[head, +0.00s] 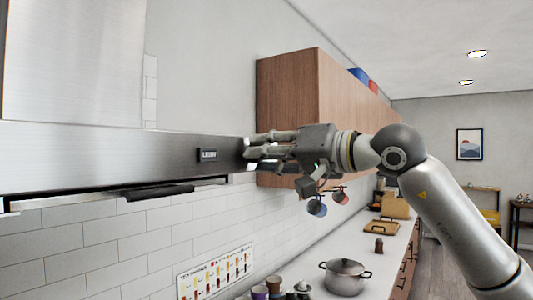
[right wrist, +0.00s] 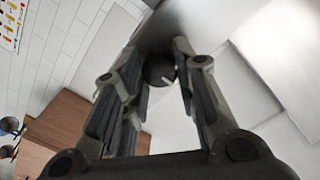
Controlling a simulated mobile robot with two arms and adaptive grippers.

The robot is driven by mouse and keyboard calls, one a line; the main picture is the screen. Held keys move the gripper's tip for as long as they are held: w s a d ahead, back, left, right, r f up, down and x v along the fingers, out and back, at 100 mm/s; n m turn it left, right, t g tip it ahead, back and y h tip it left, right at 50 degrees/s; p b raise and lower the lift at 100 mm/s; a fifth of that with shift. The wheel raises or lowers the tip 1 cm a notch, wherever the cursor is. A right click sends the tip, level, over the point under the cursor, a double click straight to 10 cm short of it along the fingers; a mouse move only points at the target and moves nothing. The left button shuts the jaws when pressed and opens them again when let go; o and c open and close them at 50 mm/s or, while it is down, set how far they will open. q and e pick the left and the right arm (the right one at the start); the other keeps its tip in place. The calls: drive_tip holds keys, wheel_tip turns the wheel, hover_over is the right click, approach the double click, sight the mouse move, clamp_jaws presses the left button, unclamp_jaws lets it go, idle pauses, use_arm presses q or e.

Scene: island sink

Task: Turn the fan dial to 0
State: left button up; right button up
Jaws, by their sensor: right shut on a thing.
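The fan dial (right wrist: 157,73) is a dark round knob with a pale pointer line. In the right wrist view it sits between the two fingers of my right gripper (right wrist: 161,58). In the head view my right gripper (head: 250,153) reaches the right end of the steel range hood (head: 105,152), and its fingers hide the dial. The gripper is shut on the dial. The pointer slants in the wrist view; I cannot read its setting or any numbers. A small dark display (head: 207,155) is on the hood's front, left of the gripper. My left gripper is not in view.
A wooden wall cabinet (head: 288,95) stands close behind my right gripper. Mugs (head: 317,207) hang below it. A lidded pot (head: 345,276) stands on the counter beneath. The space in front of the hood to the left looks clear.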

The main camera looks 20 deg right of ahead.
drive_tip(key=shift+f, duration=0.15)
drive_tip(key=o, duration=1)
drive_tip(key=shift+o, duration=0.2)
drive_tip(key=v, duration=1.2)
